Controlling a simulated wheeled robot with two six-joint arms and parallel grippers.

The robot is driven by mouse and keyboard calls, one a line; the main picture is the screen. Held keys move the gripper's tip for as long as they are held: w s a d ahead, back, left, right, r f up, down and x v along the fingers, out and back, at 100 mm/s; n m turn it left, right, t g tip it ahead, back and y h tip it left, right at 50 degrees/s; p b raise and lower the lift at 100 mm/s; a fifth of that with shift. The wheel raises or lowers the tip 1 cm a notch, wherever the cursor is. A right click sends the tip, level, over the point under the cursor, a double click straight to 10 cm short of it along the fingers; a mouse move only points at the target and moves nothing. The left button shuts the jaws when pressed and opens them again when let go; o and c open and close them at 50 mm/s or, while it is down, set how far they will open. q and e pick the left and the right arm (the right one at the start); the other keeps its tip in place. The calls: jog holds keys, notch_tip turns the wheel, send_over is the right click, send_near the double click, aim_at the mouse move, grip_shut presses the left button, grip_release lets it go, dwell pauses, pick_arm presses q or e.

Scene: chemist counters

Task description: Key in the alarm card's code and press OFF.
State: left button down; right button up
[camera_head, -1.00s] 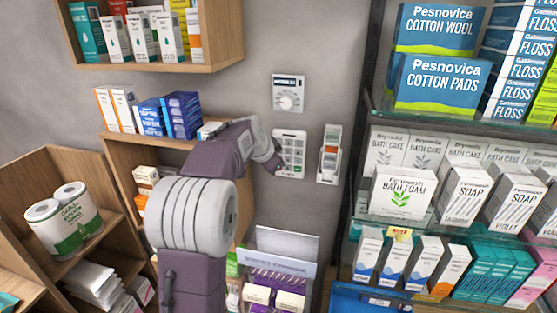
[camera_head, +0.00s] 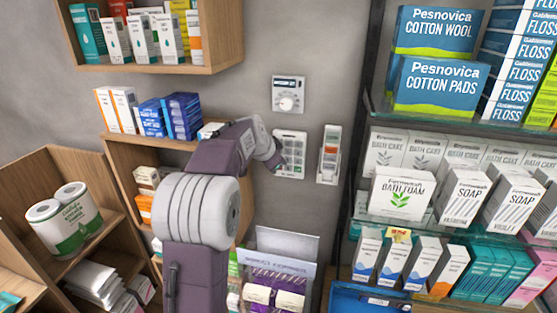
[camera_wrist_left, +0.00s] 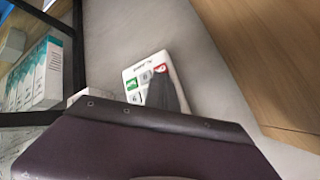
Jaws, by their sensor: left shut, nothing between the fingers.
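The white alarm keypad (camera_head: 291,153) with grey keys is mounted on the grey wall, below a thermostat-like dial unit. My left gripper (camera_head: 276,163) is at the keypad's left edge in the head view; its fingertips are hard to make out there. In the left wrist view the keypad (camera_wrist_left: 137,84) shows green and red keys, and my shut left gripper (camera_wrist_left: 165,88) covers part of its face. I cannot tell whether the fingertips touch a key. A small yellow tag with red print (camera_head: 398,236) sits at the right shelf; I cannot read it or confirm it is the alarm card.
The dial unit (camera_head: 288,95) is just above the keypad, and a white wall unit with an orange part (camera_head: 330,153) is to its right. The glass shelving (camera_head: 450,125) fills the right side.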

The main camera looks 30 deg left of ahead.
pick_arm(q)
jog(key=shift+w, duration=0.25)
dwell(0.5)
jog(key=shift+s+d+b, duration=0.15)
jog(key=shift+s+b, duration=0.4)
jog(key=shift+s, duration=0.2)
jog(key=s+b, duration=0.1)
jog(key=s, duration=0.1)
jog(key=s+d+b, duration=0.1)
jog(key=s+b, duration=0.1)
jog(key=shift+s+b, duration=0.3)
jog(key=shift+s, duration=0.1)
